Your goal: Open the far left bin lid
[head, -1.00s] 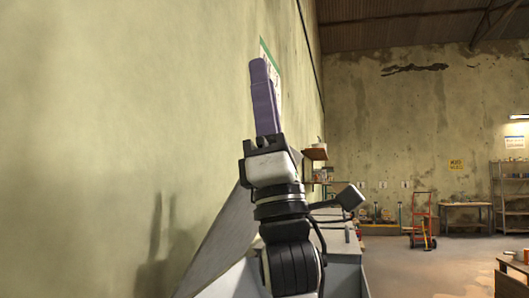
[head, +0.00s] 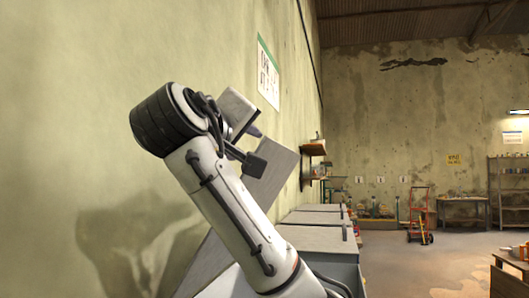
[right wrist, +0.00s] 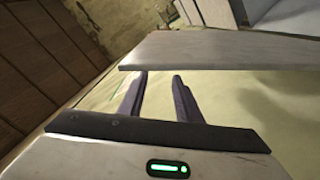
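A grey bin lid (head: 273,178) stands raised and tilted at the near end of the row of bins along the left wall. My right arm crosses in front of it and hides much of it and the bin below. My right gripper (head: 254,131) is near the lid's upper edge, mostly hidden behind my wrist. In the right wrist view, the two purple fingers (right wrist: 158,76) are apart with nothing between them. A pale panel edge (right wrist: 220,48), likely the lid, lies just past their tips; contact cannot be told. My left gripper is not in view.
Further bins with flat, shut lids (head: 318,238) continue along the wall. A wall shelf (head: 313,150) sticks out above them. A green-edged sign (head: 268,74) hangs on the wall. A red hand truck (head: 419,215) stands far back. The floor (head: 400,265) to the right is clear.

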